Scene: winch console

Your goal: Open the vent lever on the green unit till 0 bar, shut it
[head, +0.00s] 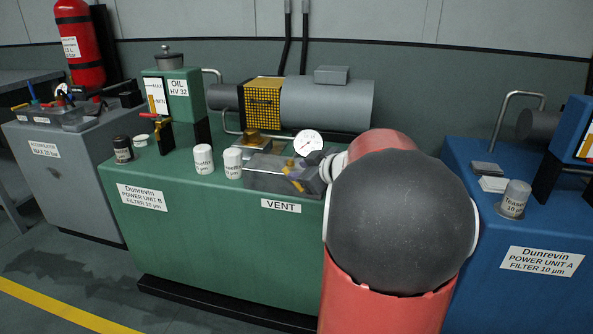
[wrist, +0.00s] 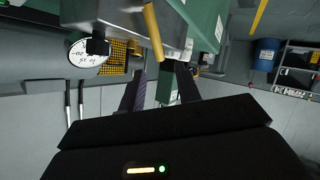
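The green unit (head: 200,235) stands in the middle of the head view, with a VENT label (head: 281,206) on its front top edge. The vent lever (head: 293,181) is a small yellow-orange handle on a grey block above the label. In the wrist view the lever (wrist: 153,32) hangs at top centre, its end near the gap between my fingertips. My gripper (wrist: 163,72) is open, its two dark fingers apart, and I see nothing held. A white round gauge (head: 308,142) stands behind the block; it also shows in the wrist view (wrist: 88,52). Its reading is too small to tell.
My arm hides the green unit's right end. Two white filter cans (head: 203,159) (head: 232,163) and a dark can (head: 122,149) stand left of the block. A blue unit (head: 480,270) is at right, a grey accumulator bench (head: 62,190) at left.

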